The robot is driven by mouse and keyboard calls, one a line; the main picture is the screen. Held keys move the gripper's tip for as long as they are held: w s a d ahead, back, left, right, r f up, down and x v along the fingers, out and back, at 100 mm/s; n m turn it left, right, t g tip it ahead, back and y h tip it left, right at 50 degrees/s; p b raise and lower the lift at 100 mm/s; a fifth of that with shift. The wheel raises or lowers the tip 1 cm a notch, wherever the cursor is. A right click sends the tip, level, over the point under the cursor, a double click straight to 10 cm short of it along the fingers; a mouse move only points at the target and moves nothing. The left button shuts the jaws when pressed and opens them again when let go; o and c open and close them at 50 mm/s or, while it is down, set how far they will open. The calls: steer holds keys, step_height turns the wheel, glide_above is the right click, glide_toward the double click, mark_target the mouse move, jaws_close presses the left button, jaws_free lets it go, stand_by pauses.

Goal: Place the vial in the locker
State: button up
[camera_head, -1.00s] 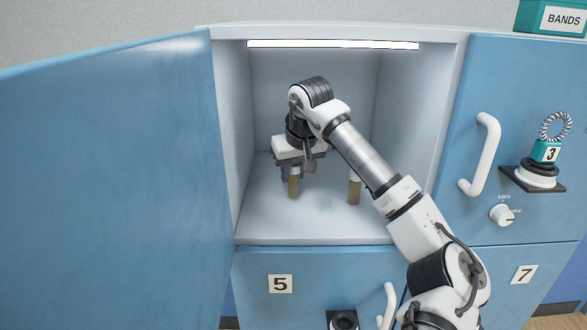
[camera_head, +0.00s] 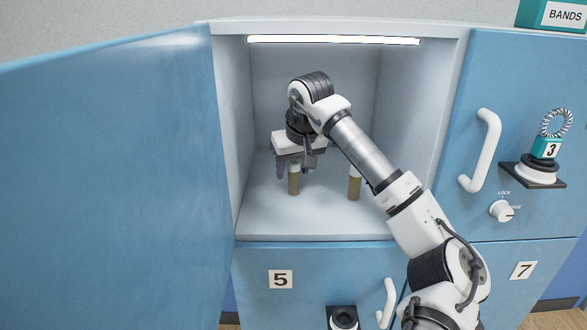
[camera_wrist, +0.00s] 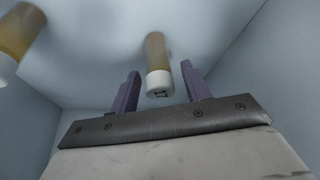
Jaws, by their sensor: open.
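A vial (camera_head: 293,182) with amber contents stands upright on the floor of the open locker, at the left of the middle. My gripper (camera_head: 293,168) is above and behind it, with its purple fingers spread. In the wrist view the same vial (camera_wrist: 157,62), with a pale cap, lies between the two open fingers, with a gap on both sides. A second, similar vial (camera_head: 355,185) stands upright to the right on the locker floor. It shows at the upper left of the wrist view (camera_wrist: 16,35). The open locker (camera_head: 270,222) is lit by a strip at its top.
The blue door (camera_head: 105,180) is swung wide open to the left. Locker 5 (camera_head: 280,279) is below. The locker's front floor is clear.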

steer(key=v, duration=0.2)
steer(key=b+v, duration=0.1)
steer(key=v, duration=0.2)
steer(key=shift+s+d+f, duration=0.15)
steer(key=shift+s+d, duration=0.05)
steer(key=s+d+b, duration=0.3)
steer(key=s+d, duration=0.1)
steer(key=s, duration=0.6)
steer(key=shift+s+b, duration=0.3)
steer(key=shift+b, duration=0.05)
